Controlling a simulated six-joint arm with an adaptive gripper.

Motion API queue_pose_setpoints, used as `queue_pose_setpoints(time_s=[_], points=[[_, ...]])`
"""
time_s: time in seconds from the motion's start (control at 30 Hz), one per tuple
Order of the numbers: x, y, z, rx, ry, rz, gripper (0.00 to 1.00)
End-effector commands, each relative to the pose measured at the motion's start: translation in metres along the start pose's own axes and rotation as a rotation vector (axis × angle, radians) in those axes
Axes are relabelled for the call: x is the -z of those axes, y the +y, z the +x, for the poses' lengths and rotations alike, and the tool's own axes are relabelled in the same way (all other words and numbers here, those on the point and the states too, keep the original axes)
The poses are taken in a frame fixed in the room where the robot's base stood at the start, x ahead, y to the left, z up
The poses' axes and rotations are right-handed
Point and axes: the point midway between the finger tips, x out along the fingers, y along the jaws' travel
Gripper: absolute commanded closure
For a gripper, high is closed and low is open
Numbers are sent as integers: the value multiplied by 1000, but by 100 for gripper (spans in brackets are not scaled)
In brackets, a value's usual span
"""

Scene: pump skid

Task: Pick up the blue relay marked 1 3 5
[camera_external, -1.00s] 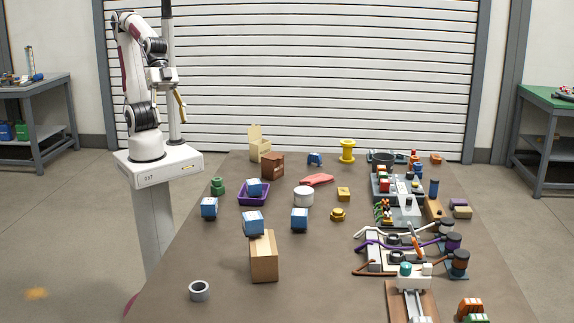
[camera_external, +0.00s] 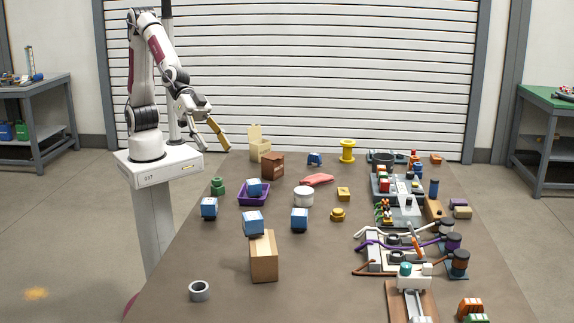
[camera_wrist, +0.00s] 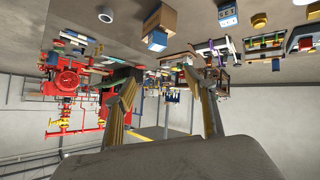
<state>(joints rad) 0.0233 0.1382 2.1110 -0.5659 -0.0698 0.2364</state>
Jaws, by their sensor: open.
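Several blue relays with pale tops are in the external view; their markings are too small to read. One relay (camera_external: 209,208) stands at the table's left edge. Another relay (camera_external: 254,187) sits in a purple tray (camera_external: 241,201). A third relay (camera_external: 252,223) is on top of a cardboard box (camera_external: 264,262), and another relay (camera_external: 299,219) stands on the table to its right. My gripper (camera_external: 219,134) is open and empty, high up beyond the table's far left corner, apart from all relays. Its spread fingers also show in the wrist view (camera_wrist: 160,80).
A brown box (camera_external: 272,167) and a cream chair-shaped block (camera_external: 259,146) stand at the far left. A white round tub (camera_external: 304,197) and a red piece (camera_external: 317,180) lie mid-table. Dense equipment (camera_external: 400,209) fills the right side. The front middle is mostly clear.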

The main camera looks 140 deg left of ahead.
Motion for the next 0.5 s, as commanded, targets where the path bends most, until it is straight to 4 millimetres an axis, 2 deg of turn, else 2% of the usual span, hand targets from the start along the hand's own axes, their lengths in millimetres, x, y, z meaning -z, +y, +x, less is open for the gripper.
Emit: queue_pose_setpoints(time_s=[0.1,0.5], points=[[3,-9,27,34,29,-21,45],[4,-51,105,180,137,-75,45]])
